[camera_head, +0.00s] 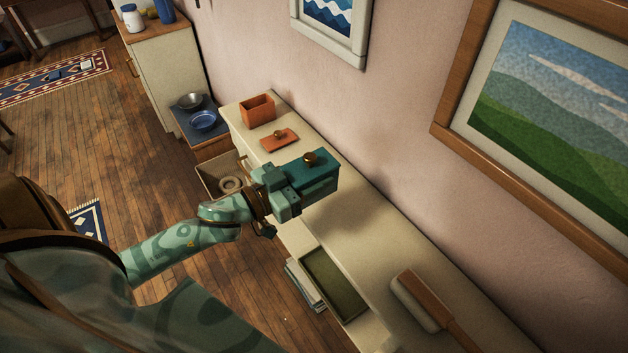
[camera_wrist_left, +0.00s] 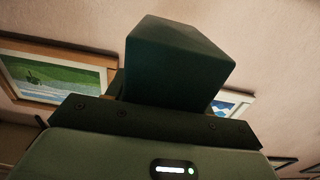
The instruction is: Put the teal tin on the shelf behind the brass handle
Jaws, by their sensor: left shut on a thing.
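The teal tin (camera_head: 318,172) is a box with a brass knob on its lid. My left gripper (camera_head: 289,188) is shut on it and holds it above the cream cabinet top (camera_head: 350,232). The tin fills the upper middle of the left wrist view (camera_wrist_left: 172,62), dark and close to the jaws. I cannot make out the brass handle or the shelf behind it; the cabinet's front is mostly turned away or hidden by my left arm. My right gripper is not in view.
An orange open box (camera_head: 258,109) and an orange lid (camera_head: 280,139) stand on the cabinet's far end. A brush (camera_head: 422,301) lies at the near end. The middle top is clear.

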